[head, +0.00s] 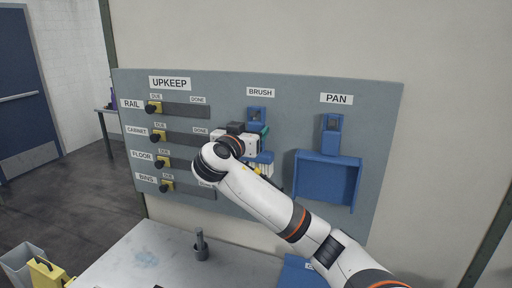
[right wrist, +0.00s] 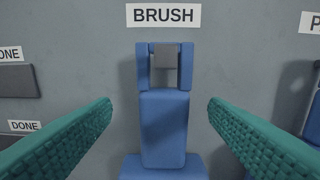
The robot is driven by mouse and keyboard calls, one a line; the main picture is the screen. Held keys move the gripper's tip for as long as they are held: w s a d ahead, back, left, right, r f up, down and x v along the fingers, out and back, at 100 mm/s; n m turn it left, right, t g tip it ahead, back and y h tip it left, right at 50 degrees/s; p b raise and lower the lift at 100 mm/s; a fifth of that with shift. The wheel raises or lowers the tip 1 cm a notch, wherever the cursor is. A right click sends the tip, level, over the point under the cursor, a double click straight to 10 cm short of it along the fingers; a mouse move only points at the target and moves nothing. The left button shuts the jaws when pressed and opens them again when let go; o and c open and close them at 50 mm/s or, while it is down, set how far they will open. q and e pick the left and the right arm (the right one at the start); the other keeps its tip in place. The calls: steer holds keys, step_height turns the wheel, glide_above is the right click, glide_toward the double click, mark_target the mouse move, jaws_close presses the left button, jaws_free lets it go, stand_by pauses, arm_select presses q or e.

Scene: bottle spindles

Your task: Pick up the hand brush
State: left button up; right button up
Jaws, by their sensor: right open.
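The blue hand brush (head: 257,114) hangs upright on the grey board under the BRUSH label, partly hidden behind my right arm. Its pale bristles show below the arm. In the right wrist view, the brush handle (right wrist: 165,130) is straight ahead, with its forked top around a grey peg (right wrist: 165,57). My right gripper (right wrist: 160,104) is open. Its green fingers stand left and right of the handle, with a gap on each side. In the head view, the right gripper (head: 258,132) is in front of the brush. My left gripper is not in view.
A blue dustpan (head: 328,180) hangs right of the brush under PAN. Several yellow-and-black sliders (head: 154,107) sit on the board's left. Below are a pale table (head: 150,258), a grey holder (head: 201,252), a blue item (head: 298,272) and a yellow container (head: 46,273).

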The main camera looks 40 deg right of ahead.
mark_target(255, 126)
steer(key=shift+w+d+r+p, duration=0.2)
steer(key=shift+d+p, duration=0.15)
steer(key=shift+d, duration=0.25)
steer(key=shift+w+d+r+p, duration=0.15)
steer(key=shift+d+p, duration=0.2)
steer(key=shift+d, duration=0.25)
steer(key=shift+w+d+f, duration=0.2)
steer(key=shift+d+f, duration=0.1)
steer(key=shift+d, duration=0.2)
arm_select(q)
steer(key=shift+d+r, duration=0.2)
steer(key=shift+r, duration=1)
arm_select(e)
steer(key=shift+w+a, duration=0.1)
steer(key=shift+c, duration=1.2)
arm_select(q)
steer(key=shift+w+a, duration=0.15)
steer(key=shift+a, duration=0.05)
arm_select(e)
steer(key=c, duration=0.8)
